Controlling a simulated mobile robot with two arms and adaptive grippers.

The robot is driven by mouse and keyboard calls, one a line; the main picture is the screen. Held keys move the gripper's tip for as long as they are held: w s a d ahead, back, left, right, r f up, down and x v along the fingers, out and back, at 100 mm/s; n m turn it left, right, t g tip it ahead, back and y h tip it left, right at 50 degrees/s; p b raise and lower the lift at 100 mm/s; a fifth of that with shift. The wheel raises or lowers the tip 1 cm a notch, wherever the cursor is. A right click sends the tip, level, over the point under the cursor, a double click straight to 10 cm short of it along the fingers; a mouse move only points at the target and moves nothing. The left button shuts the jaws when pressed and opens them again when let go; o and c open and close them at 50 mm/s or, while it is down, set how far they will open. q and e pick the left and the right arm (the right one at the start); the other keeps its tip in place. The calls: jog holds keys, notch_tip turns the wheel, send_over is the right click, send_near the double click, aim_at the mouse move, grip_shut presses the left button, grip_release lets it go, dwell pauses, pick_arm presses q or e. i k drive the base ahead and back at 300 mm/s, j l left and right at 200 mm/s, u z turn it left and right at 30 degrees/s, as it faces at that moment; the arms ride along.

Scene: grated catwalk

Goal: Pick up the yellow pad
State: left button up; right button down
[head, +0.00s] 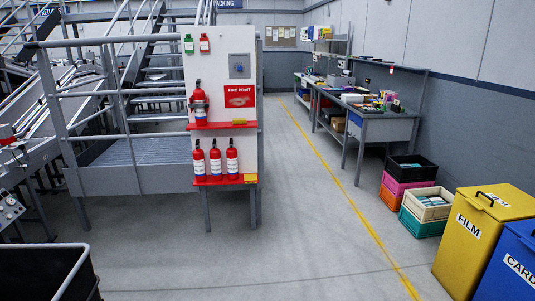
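Two small yellow pieces show on the fire point stand. One (240,121) is at the right end of the upper red shelf (215,126). The other (250,178) is at the right end of the lower red shelf (215,181). They are too small for me to tell which, if either, is the yellow pad. Neither of my grippers is in view.
Red extinguishers (215,158) stand on the shelves beside a grey railed platform (140,178). Cluttered workbenches (380,117), stacked crates (428,204) and a yellow FILM bin (478,235) line the right. A black bin (45,275) is front left. The middle floor is clear.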

aim_at(239, 120)
jog(key=i+j, duration=0.15)
jog(key=i, duration=1)
jog(key=i+j+u, duration=0.15)
jog(key=i, duration=1.05)
